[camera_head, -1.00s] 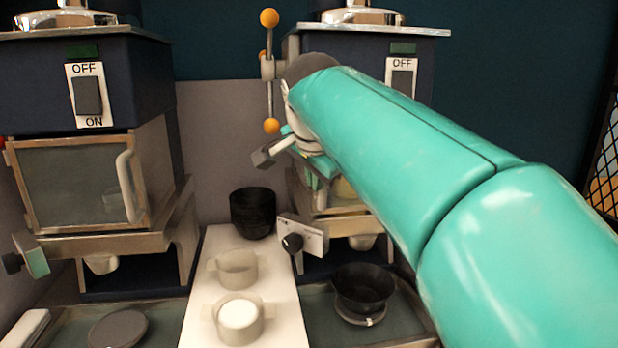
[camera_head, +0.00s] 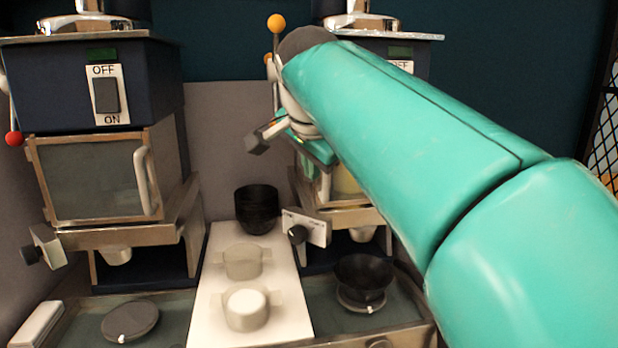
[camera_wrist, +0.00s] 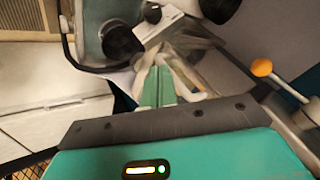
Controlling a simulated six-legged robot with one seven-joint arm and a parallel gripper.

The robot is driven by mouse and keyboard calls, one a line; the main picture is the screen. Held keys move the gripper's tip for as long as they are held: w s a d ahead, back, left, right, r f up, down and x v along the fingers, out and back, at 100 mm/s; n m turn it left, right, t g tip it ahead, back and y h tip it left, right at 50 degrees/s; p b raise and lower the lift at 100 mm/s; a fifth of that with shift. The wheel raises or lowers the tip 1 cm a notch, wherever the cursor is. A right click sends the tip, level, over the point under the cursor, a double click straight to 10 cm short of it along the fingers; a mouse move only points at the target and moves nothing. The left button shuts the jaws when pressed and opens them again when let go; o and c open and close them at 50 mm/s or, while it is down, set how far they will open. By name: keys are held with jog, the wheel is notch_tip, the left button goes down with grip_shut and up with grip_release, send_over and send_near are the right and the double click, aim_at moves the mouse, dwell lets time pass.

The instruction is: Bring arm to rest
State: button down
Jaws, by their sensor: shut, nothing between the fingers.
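My arm reaches from the lower right of the head view up to the space in front of the right-hand machine (camera_head: 395,120). The arm hides most of the right-hand machine.
The left machine (camera_head: 92,85) has a glass door with a handle. A white board (camera_head: 215,300) bears two whitish cups (camera_head: 243,262). Stacked black bowls (camera_head: 257,210) stand behind them. A black bowl (camera_head: 364,280) sits on the right tray. An orange-ended lever (camera_head: 276,23) is close to my gripper.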

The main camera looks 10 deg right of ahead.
notch_tip(320, 180, up, 4)
jog(key=s+a, duration=0.2)
jog(key=s+d+f+n, duration=0.3)
jog(key=s+f, duration=0.3)
jog(key=f, duration=0.4)
jog(key=s+d+f+n+g, duration=0.1)
jog(key=s+d+f+n, duration=0.2)
jog(key=s+f, duration=0.4)
jog(key=s+d+f+n+y, duration=0.1)
jog(key=s+d+f+n, duration=0.2)
jog(key=s+f, duration=0.4)
notch_tip(320, 180, down, 8)
jog(key=shift+d+r+n+g, duration=0.2)
jog(key=shift+d+n+g, duration=0.2)
jog(key=shift+n, duration=0.5)
